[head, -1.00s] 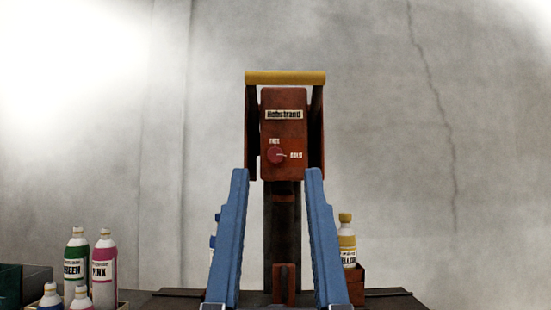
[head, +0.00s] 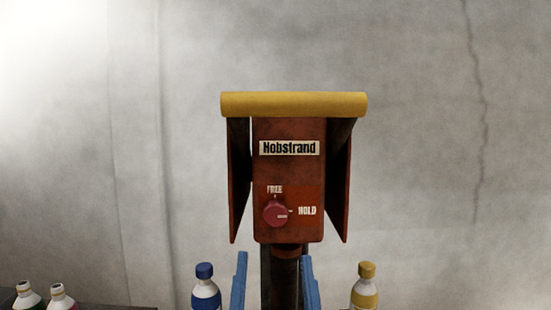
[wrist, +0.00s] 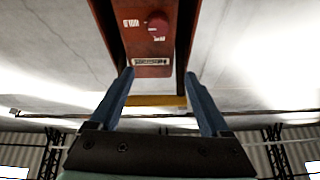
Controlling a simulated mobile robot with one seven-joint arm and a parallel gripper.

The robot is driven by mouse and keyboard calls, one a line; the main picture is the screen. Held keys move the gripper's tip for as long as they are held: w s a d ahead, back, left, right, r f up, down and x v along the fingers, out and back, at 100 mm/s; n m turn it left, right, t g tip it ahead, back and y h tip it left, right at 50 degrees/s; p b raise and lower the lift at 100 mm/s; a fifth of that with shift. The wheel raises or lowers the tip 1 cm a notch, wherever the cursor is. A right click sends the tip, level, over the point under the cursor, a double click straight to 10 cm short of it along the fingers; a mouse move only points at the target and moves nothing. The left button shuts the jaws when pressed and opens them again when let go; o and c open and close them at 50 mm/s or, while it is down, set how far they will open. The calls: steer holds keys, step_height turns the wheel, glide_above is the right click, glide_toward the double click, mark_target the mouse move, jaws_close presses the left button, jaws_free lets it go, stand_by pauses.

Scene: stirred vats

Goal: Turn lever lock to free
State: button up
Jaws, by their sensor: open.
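The lever lock is a round dark red knob (head: 276,213) low on the front of a rust-red housing (head: 312,180). Its white mark points right, towards the printed word HOLD; FREE is printed above it. The yellow lever bar (head: 294,104) lies across the top between two side plates. In the wrist view the knob (wrist: 157,26) appears upside down, beyond the fingertips. My gripper (head: 275,258) has two blue fingers, spread apart and empty, below the knob in the head view. It also shows in the wrist view (wrist: 159,76), apart from the knob.
A blue-capped bottle (head: 206,288) stands left of my fingers and a yellow-capped bottle (head: 365,287) right of them. Two more bottle tops (head: 60,298) show at lower left. A cracked grey wall (head: 420,170) fills the background. Space around the housing's front is clear.

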mark_target(276, 216)
steer(key=w+g+p, duration=0.1)
steer(key=w+p, duration=0.3)
steer(key=p, duration=0.5)
steer(key=w+r+m+g+p, duration=0.1)
steer(key=w+p, duration=0.3)
steer(key=p, duration=0.6)
steer(key=w+r+g+p, duration=0.1)
steer(key=w+g+p, duration=0.1)
steer(key=w+p, duration=0.3)
steer(key=shift+d+m+g+p, duration=0.1)
steer(key=shift+m+g+p, duration=0.3)
steer(key=shift+p, duration=1.85)
steer(key=shift+c, duration=0.2)
jaws_close()
